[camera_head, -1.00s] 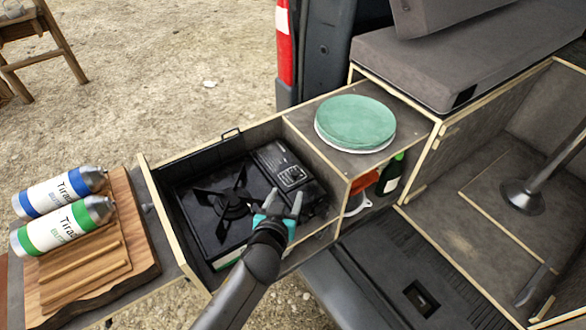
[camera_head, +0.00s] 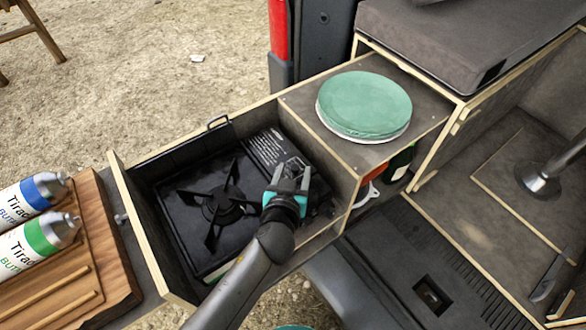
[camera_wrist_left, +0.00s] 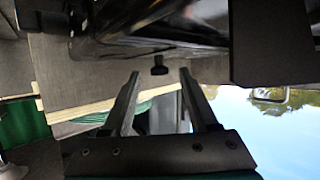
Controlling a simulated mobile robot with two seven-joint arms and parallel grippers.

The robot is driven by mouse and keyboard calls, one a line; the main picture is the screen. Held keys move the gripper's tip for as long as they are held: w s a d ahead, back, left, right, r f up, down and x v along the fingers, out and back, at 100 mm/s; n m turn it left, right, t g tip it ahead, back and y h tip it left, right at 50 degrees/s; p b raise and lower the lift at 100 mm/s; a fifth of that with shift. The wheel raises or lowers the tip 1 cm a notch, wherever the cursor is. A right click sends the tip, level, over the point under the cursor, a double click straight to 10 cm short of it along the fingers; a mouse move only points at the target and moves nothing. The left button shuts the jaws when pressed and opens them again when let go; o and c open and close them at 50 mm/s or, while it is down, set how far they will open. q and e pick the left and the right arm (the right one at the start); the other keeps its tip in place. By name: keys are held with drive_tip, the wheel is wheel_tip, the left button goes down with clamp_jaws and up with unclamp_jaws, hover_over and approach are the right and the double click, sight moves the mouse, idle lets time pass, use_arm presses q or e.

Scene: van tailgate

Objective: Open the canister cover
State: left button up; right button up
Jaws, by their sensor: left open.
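The canister cover (camera_head: 266,148) is the black, printed lid on the right part of the black camping stove (camera_head: 205,235). It looks closed. My left gripper (camera_head: 291,172) is open and empty, over the front end of the cover; I cannot tell whether it touches. In the left wrist view the gripper's two fingers (camera_wrist_left: 159,76) stand apart, with a small dark knob (camera_wrist_left: 159,66) on the stove beyond and between their tips. The glossy black stove body (camera_wrist_left: 150,30) fills the top there. My right gripper does not show.
The stove sits in a wooden drawer with a raised left wall (camera_head: 150,235). Green plates (camera_head: 365,103) lie on the shelf to the right, above a bottle. Two gas canisters (camera_head: 30,245) lie on a wooden board (camera_head: 115,235) at left. A teal sliver at the bottom edge is unclear.

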use_arm(q)
drive_tip(key=shift+c, duration=0.2)
clamp_jaws()
idle(1.1)
